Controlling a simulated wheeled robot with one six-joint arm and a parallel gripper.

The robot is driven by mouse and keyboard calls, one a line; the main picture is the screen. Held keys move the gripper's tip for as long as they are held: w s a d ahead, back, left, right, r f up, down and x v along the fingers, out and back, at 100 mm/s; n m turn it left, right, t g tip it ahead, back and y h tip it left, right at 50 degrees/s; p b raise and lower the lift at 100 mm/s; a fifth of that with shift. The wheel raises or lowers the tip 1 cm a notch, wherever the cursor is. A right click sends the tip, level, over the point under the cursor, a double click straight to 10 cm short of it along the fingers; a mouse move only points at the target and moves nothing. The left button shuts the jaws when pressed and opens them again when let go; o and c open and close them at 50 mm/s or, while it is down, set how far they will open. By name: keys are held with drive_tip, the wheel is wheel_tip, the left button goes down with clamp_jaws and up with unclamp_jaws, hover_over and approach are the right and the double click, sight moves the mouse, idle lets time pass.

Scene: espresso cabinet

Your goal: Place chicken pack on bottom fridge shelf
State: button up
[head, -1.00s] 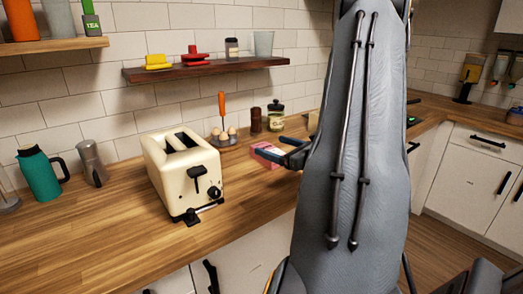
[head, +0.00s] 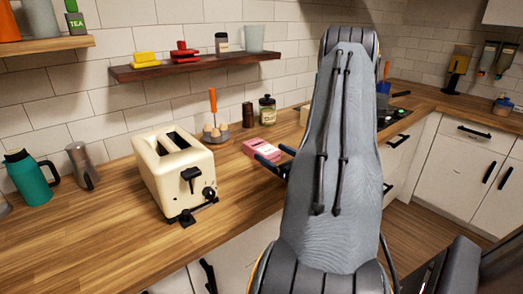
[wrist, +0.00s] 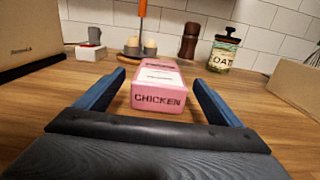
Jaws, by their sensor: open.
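The chicken pack is a pink box with a white label and the word CHICKEN on its near end. It lies flat on the wooden counter, in the middle of the wrist view (wrist: 158,88) and right of the toaster in the head view (head: 260,149). My gripper (wrist: 158,92) is open, its two blue-grey fingers reaching along either side toward the pack. The near end of the pack lies between the fingertips, with gaps on both sides. In the head view my gripper (head: 277,156) is beside the pack, partly hidden by my arm. No fridge shelf is identifiable.
A cream toaster (head: 178,172) stands left on the counter (head: 110,229). Behind the pack are an egg holder (head: 215,136), a dark brown mill (head: 248,115) and an oat jar (head: 267,110). A teal jug (head: 32,180) stands far left. The counter around the pack is clear.

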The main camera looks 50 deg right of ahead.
sight(264, 147)
drive_tip(key=shift+w+d+p, duration=0.15)
drive_tip(key=shift+w+p, duration=0.35)
drive_tip(key=shift+w, duration=0.85)
drive_tip(key=shift+w+d+p, duration=0.15)
drive_tip(key=shift+w+p, duration=0.3)
drive_tip(key=shift+w, duration=0.85)
drive_tip(key=c, duration=1.3)
drive_tip(key=shift+r, duration=0.1)
drive_tip(key=c, duration=0.3)
